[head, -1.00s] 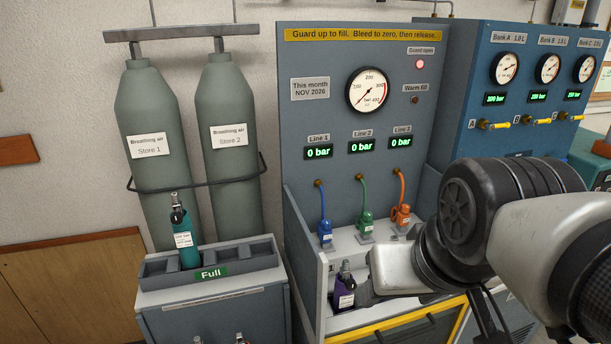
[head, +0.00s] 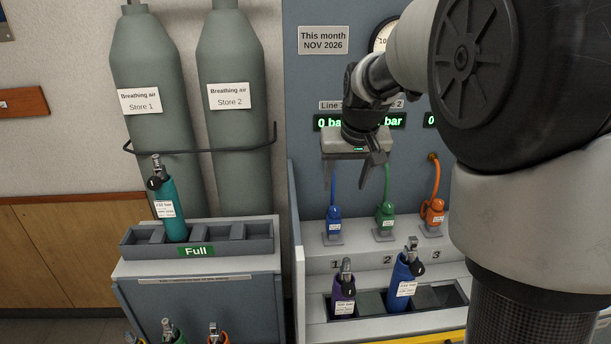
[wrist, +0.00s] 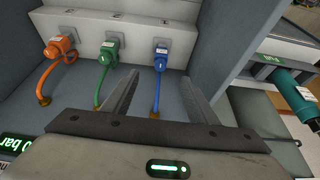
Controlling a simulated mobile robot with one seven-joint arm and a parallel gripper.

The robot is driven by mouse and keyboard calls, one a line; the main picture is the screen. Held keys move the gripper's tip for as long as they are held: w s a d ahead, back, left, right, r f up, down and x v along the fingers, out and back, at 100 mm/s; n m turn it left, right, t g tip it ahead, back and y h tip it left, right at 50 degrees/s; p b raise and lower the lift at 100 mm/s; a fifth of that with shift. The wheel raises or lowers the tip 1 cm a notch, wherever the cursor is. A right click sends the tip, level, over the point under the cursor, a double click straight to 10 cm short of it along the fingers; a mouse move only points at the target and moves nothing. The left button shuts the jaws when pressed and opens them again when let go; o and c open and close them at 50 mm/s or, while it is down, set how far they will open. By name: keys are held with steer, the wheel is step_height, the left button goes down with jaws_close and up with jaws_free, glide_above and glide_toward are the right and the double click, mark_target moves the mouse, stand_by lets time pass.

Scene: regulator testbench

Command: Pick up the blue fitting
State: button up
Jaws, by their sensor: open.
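The blue fitting (head: 334,222) sits in its holder on the bench ledge at the left end of a row of three, with a blue hose rising from its top. It also shows in the wrist view (wrist: 161,58), upside down, between and beyond the fingertips. My gripper (head: 352,182) is open and empty, above the fitting and in front of the panel. In the wrist view my two fingers (wrist: 158,88) stand apart on either side of the blue hose (wrist: 156,92). The fitting's body is not between the fingers.
Green (head: 385,218) and orange (head: 432,212) fittings stand to the right of the blue one. A purple cylinder (head: 343,298) and a blue cylinder (head: 404,285) stand in the tray below. A teal cylinder (head: 171,212) leans in the Full rack (head: 262,245). A side wall (head: 296,240) borders the bench's left.

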mark_target(334, 216)
steer(key=x, duration=0.8)
steer(key=b+x, duration=0.1)
steer(key=x, duration=0.4)
steer(key=shift+w+r, duration=0.25)
steer(key=shift+w, duration=0.1)
steer(key=shift+a+b+x, duration=0.2)
steer(key=shift+b+x, duration=0.1)
steer(key=shift+x, duration=2.8)
steer(key=c, duration=1.3)
